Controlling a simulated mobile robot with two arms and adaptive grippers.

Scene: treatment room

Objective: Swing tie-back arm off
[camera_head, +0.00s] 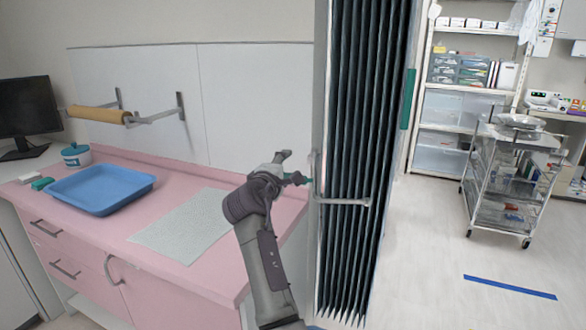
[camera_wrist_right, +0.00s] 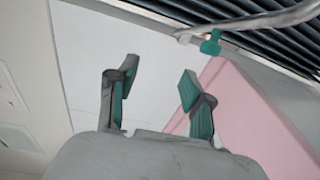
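The tie-back arm (camera_head: 345,202) is a pale metal bar lying across the front of the dark folded curtain (camera_head: 362,120), at its left edge. In the right wrist view the bar (camera_wrist_right: 262,22) crosses the top right, with a small teal tab (camera_wrist_right: 211,43) near its end. My right gripper (camera_head: 292,167) is just left of the bar's mount, above the pink counter. The right wrist view shows its two teal-padded fingers (camera_wrist_right: 158,78) spread, with nothing between them and the bar beyond the tips. My left gripper is out of view.
The pink counter (camera_head: 215,275) holds a blue tray (camera_head: 100,188), a grey mat (camera_head: 180,225) and a lidded jar (camera_head: 76,155). A paper-roll holder (camera_head: 100,114) is on the wall.

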